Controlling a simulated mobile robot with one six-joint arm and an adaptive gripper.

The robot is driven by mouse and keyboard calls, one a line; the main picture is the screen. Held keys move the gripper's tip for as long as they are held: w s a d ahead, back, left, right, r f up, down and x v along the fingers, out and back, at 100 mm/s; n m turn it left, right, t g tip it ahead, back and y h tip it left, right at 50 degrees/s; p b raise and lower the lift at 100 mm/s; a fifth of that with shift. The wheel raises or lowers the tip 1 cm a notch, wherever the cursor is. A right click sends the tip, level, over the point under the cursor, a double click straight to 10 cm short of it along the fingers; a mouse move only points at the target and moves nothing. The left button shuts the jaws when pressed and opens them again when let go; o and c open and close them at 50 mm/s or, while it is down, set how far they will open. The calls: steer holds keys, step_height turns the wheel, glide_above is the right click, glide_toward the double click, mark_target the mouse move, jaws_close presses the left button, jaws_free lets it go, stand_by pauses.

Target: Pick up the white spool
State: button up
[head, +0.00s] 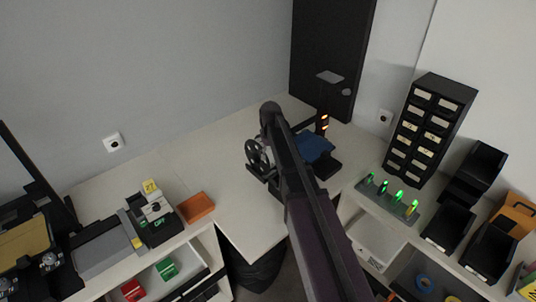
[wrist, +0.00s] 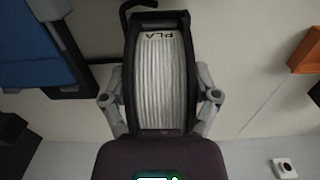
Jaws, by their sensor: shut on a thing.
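The white spool (wrist: 160,80) shows in the wrist view with ribbed white filament, black rims and the letters PLA. My gripper (wrist: 161,97) has a grey finger on each side of it and is shut on it. In the head view one black spoked side of the spool (head: 257,156) shows just left of my arm, over the corner of the white worktop. My arm hides much of the gripper there. I cannot tell whether the spool is clear of what lies under it.
A black machine with a blue plate (head: 316,148) stands close right of the spool. An orange tray (head: 195,208) lies to the left on the worktop (head: 236,200). A black drawer cabinet (head: 430,128) and bins stand at right. Bare worktop lies between tray and spool.

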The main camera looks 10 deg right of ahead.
steer(key=shift+r+p, duration=4.9)
steer(key=shift+r, duration=0.05)
steer(key=shift+f, duration=0.1)
step_height(320, 180, down, 4)
steer(key=b, duration=0.4)
steer(key=shift+f+b, duration=0.2)
steer(key=shift+b, duration=0.15)
steer(key=shift+a, duration=0.1)
